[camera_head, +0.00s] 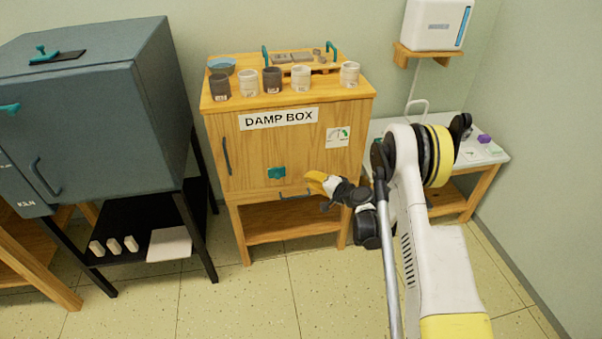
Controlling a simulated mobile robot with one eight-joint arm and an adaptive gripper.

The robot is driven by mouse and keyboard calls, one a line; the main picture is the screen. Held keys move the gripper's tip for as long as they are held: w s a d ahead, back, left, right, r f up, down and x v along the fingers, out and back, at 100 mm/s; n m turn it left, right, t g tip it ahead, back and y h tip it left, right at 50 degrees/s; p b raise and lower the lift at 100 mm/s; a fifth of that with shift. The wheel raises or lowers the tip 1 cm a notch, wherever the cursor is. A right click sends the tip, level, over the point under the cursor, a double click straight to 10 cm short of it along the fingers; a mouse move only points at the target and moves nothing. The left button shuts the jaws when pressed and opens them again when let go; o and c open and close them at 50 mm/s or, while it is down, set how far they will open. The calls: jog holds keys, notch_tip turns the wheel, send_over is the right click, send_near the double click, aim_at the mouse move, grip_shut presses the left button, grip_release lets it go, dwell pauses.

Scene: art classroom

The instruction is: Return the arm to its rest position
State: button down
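My arm reaches up from the lower right of the head view and bends left. My gripper (316,183), with yellow fingertips, is in front of the lower right part of the wooden damp box (240,160). It is near the teal latch (277,172) and the dark lower handle (296,195), with the tips right of the latch. Whether it touches the box I cannot tell. The fingers are small and seen from the side, so their opening is unclear. No held object shows. The damp box door looks closed.
Several cups (273,80), a blue bowl (222,66) and a tray with teal handles (300,66) stand on the damp box. A grey kiln (90,120) stands left. A white table (494,152) is behind my arm, under a wall-shelf device (436,24). The floor in front is clear.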

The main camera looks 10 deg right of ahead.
jog(key=s+a+r+n+g+h, duration=0.1)
jog(key=s+r+n+g+h, duration=0.1)
jog(key=s+r, duration=0.75)
jog(key=s+a+r+n+g+h, duration=0.1)
jog(key=s+a+r+n+g, duration=0.3)
jog(key=r, duration=1.1)
jog(key=s+d+r+n+h, duration=0.1)
jog(key=s+d+h, duration=0.1)
jog(key=s, duration=1.2)
jog(key=s+d+r+n+h, duration=0.1)
jog(key=s+d, duration=0.3)
jog(key=s, duration=1)
jog(key=shift+r+t+h, duration=0.3)
jog(key=shift+h, duration=0.3)
